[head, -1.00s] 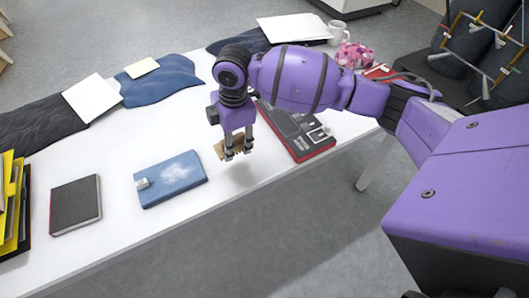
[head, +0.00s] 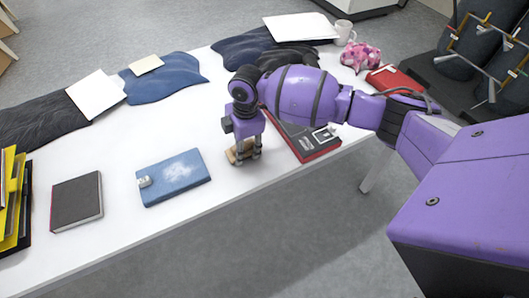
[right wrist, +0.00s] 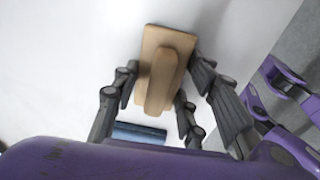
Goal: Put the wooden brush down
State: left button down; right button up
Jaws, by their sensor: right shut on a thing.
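The wooden brush (head: 234,155) is a light tan block with a raised handle bar. It is between the fingers of my right gripper (head: 243,155), which is shut on it. The brush is at or very near the white table top (head: 190,220); I cannot tell for certain whether it touches. In the right wrist view the brush (right wrist: 165,55) shows whole between the fingers of the right gripper (right wrist: 160,95), over white surface. My left gripper is not in view.
A blue book with a pale patch (head: 173,178) lies just left of the brush. A black and red case (head: 315,150) lies close on the right. A dark book (head: 76,201) lies further left.

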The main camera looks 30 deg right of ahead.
aim_at(246, 144)
jog(key=shift+w+f, duration=0.1)
jog(key=o, duration=1.3)
jog(key=shift+o, duration=0.2)
jog(key=shift+r, duration=0.55)
notch_tip(246, 144, up, 11)
jog(key=p, duration=0.1)
jog(key=shift+s+d+r, duration=0.15)
jog(key=shift+s+d, duration=0.15)
jog(key=shift+d, duration=0.15)
